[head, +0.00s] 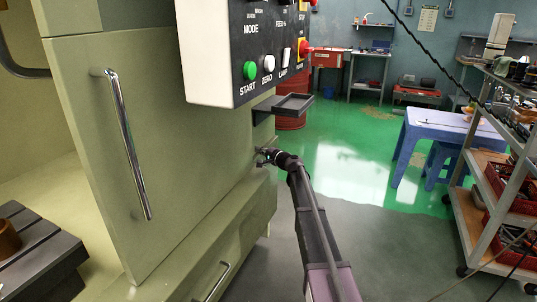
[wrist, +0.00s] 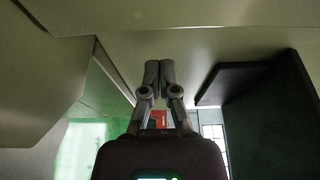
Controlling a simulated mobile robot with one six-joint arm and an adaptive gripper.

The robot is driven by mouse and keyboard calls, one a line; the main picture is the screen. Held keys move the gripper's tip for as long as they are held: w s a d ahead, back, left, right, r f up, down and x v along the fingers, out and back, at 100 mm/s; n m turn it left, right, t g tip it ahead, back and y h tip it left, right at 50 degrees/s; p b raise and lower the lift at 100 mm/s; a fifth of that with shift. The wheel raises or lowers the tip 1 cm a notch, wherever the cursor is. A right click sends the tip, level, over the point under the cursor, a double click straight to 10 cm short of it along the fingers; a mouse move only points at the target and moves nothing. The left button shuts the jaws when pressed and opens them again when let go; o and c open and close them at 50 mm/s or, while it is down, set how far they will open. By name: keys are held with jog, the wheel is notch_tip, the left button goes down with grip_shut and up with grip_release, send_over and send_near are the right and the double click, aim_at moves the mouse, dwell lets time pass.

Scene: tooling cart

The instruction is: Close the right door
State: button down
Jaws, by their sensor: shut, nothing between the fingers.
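The right door (head: 105,170) is a pale green panel on the machine, with an upright chrome handle (head: 129,145) near its left edge. The machine's interior shows through an opening left of this door, so the door stands open. My gripper (head: 262,156) is shut and empty. It is beyond the door's right side, by the machine body below a small dark tray, well away from the handle. In the wrist view its closed fingertips (wrist: 160,74) point at pale machine panels. Whether they touch a panel I cannot tell. The handle does not show in the wrist view.
A control box (head: 240,55) with buttons hangs above my gripper. The dark tray (head: 293,105) juts out just above it. A lower drawer handle (head: 211,282) is beneath the door. A loaded cart (head: 474,205) stands at the right. The floor between is clear.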

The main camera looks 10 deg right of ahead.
jog(key=shift+s+a, duration=1.3)
jog(key=shift+s, duration=0.2)
